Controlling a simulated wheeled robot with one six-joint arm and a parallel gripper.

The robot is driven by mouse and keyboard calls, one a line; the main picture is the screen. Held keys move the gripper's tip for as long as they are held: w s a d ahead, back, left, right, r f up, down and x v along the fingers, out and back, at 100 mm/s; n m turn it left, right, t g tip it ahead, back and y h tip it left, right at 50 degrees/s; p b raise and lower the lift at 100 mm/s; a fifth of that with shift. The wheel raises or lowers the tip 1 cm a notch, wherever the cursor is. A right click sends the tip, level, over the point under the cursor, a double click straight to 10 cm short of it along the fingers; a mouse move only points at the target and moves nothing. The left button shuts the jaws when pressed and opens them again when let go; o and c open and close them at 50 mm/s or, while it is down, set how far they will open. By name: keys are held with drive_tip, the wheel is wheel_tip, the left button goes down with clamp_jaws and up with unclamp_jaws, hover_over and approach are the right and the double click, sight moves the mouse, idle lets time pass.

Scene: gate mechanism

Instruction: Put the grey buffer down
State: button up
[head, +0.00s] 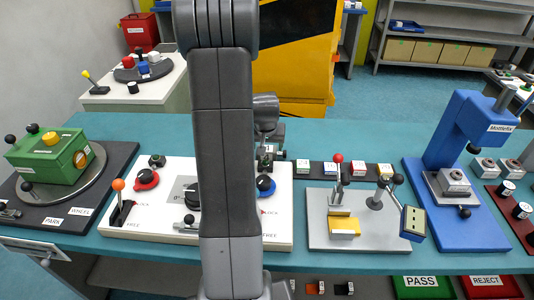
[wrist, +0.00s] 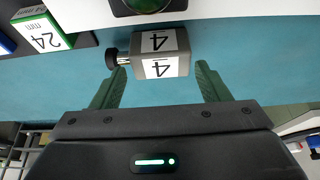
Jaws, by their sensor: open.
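The grey buffer, a grey block with white labels marked 4 and a black knob at one end (wrist: 160,52), appears to rest on the teal table (wrist: 255,60) in the wrist view. My gripper (wrist: 158,74) is open, with one green finger towards each end of the block. Gaps show beside the block, and I cannot tell whether its knob touches the left finger. In the head view my gripper (head: 268,158) is largely hidden behind my arm, and I cannot make out the buffer there.
A white panel with knobs and levers (head: 150,222) lies in front of my gripper. A strip of labelled blocks (head: 303,168) is to its right; a block marked 24 (wrist: 42,32) shows in the wrist view. A grey clamp plate (head: 320,222) and blue press (head: 455,150) stand further right.

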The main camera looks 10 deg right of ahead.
drive_tip(key=shift+p+x, duration=0.35)
drive_tip(key=shift+x, duration=1.75)
drive_tip(key=shift+c, duration=0.4)
drive_tip(key=shift+r, duration=0.15)
drive_tip(key=c, duration=0.8)
